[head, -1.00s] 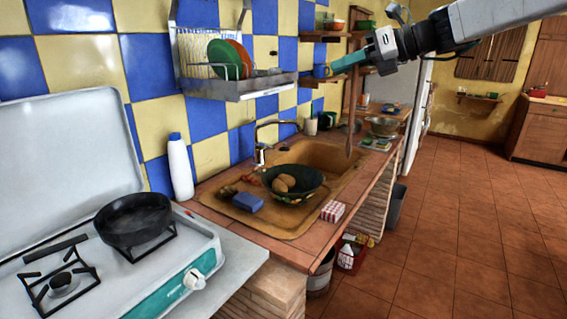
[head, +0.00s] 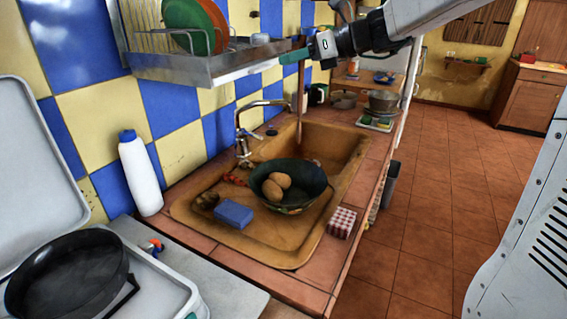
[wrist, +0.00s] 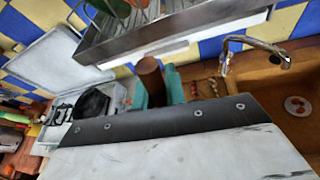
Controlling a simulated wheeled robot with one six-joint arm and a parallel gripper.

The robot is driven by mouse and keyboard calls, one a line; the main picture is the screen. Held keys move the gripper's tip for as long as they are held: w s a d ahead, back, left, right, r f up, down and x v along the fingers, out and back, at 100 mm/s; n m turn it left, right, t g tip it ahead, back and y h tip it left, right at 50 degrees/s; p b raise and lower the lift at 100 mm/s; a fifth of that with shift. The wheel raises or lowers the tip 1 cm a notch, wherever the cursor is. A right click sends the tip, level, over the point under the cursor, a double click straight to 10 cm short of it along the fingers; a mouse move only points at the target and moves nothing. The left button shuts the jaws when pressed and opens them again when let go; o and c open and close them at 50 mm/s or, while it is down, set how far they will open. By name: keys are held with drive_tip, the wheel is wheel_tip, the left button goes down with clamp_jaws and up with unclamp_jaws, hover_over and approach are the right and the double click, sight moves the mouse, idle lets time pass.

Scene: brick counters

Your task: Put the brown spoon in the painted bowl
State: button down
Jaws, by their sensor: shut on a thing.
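My gripper (head: 297,56), with teal fingers, is shut on the brown spoon (head: 299,88), which hangs upright below it. In the wrist view, the spoon's thick brown end (wrist: 150,77) sits between the teal fingers (wrist: 157,88). The painted bowl (head: 300,209), dark with coloured marks on its outer side, stands on the tan sink. It holds brown, egg-shaped things (head: 275,186). In the head picture, the gripper and spoon are above and beyond the bowl, apart from it.
A metal dish rack (head: 205,62) with plates hangs on the tiled wall, close to my gripper. A faucet (head: 240,130) rises behind the sink (head: 270,245). A blue sponge (head: 233,214), checkered box (head: 342,222), white bottle (head: 140,175) and black pan (head: 68,278) stand nearby.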

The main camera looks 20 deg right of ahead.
wheel_tip(320, 180, down, 22)
drive_tip(key=t+h, duration=0.1)
drive_tip(key=t, duration=0.1)
drive_tip(key=shift+w+r, duration=0.2)
drive_tip(key=shift+w, duration=0.2)
drive_tip(key=shift+d+f, duration=0.1)
drive_tip(key=shift+d, duration=0.05)
drive_tip(key=c, duration=1.5)
unclamp_jaws()
drive_tip(key=shift+o, duration=0.2)
